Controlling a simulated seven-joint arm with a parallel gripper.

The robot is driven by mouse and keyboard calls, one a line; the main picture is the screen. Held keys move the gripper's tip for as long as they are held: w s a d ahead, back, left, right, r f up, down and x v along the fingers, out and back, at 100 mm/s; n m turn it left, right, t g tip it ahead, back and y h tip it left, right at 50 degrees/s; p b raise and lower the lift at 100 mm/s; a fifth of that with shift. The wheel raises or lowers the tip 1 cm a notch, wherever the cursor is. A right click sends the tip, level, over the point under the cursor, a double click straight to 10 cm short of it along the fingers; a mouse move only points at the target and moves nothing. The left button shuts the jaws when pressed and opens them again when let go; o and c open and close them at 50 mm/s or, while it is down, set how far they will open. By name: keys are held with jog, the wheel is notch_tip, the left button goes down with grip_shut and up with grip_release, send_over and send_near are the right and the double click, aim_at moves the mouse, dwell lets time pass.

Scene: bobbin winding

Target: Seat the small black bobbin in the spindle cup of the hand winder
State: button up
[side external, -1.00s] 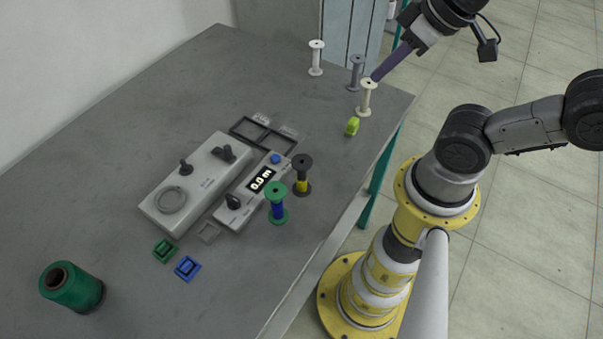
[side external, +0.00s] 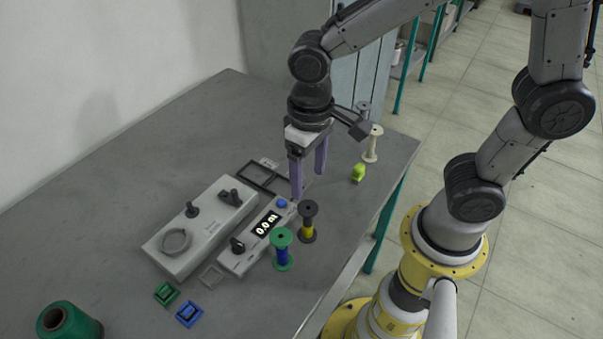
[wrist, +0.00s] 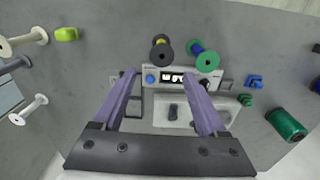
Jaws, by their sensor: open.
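The black bobbin (side external: 307,220), with yellow thread on its core, stands upright on the table beside the counter box. It also shows in the wrist view (wrist: 162,50), just beyond the fingertips. The hand winder (side external: 207,232) is a long grey box with a round ring-shaped cup (side external: 175,241) and two dark knobs on top; nothing sits in the cup. My gripper (side external: 308,183) has two purple fingers, spread and empty, pointing down above and behind the black bobbin. In the wrist view my gripper (wrist: 160,75) is over the winder and counter box.
The counter box (side external: 258,236) has a lit display and a blue button. A green bobbin (side external: 282,250) stands close to the black one. Pale bobbins (side external: 372,146) and a lime object (side external: 358,173) are at the far right edge. A green thread cone (side external: 68,323) is at near left.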

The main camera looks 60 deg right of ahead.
aim_at(308, 208)
jog(key=shift+s+a+f, duration=0.1)
jog(key=shift+s+a, duration=0.05)
jog(key=shift+a, duration=0.05)
jog(key=shift+f, duration=3.75)
jog(key=c, duration=0.8)
jog(key=shift+r, duration=2.55)
jog(key=shift+c, duration=0.2)
